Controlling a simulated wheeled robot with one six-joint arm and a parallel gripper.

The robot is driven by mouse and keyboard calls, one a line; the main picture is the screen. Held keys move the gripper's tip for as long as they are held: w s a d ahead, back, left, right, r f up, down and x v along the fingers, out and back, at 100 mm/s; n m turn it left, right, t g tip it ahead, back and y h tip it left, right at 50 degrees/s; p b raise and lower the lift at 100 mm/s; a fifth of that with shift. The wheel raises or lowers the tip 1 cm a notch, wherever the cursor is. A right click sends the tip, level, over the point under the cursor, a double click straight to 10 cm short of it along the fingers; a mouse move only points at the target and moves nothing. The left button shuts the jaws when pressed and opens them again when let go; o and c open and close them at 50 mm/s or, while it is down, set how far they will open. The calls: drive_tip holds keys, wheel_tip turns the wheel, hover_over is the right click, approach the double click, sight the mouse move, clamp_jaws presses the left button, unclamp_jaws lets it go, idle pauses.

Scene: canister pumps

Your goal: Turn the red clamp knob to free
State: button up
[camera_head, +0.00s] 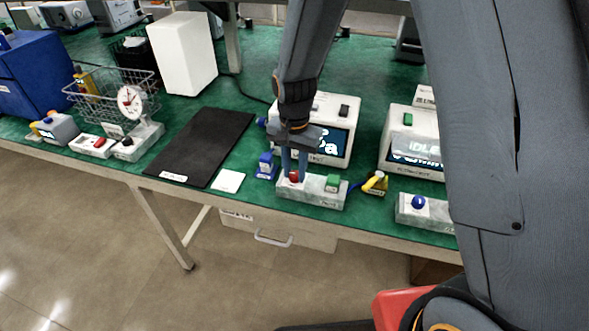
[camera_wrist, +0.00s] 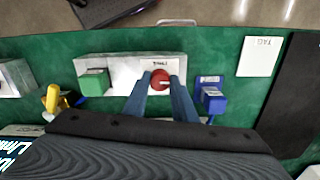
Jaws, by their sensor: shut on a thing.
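The red clamp knob (camera_head: 294,176) sits at the left end of a grey-white block (camera_head: 312,198) near the table's front edge. In the wrist view the round red knob (camera_wrist: 160,80) shows between my two blue fingertips, with a small pale mark on its face. My gripper (camera_head: 294,172) points down and is shut on the knob, one finger on each side. A green block-shaped part (camera_wrist: 94,83) sits at the other end of the same base. The label beside the knob is too small to read surely.
A blue block (camera_head: 266,166) stands close beside the base, near my fingers. A yellow-and-black item (camera_head: 375,183) lies on the other side. A white pump unit with a screen (camera_head: 345,125) stands behind. A black mat (camera_head: 205,145) and white card (camera_head: 228,180) lie left.

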drive_tip(key=n, duration=0.4)
drive_tip(key=shift+r+p, duration=0.1)
drive_tip(key=shift+p, duration=0.3)
drive_tip(key=n, duration=0.4)
drive_tip(key=shift+w+n, duration=0.1)
drive_tip(key=shift+n, duration=0.3)
drive_tip(key=n, duration=0.4)
drive_tip(key=shift+p, duration=0.35)
drive_tip(key=n, duration=0.4)
drive_tip(key=shift+w+n, duration=0.1)
drive_tip(key=shift+n, duration=0.5)
drive_tip(key=o, duration=1)
drive_tip(key=shift+a, duration=0.1)
drive_tip(key=shift+o, duration=0.2)
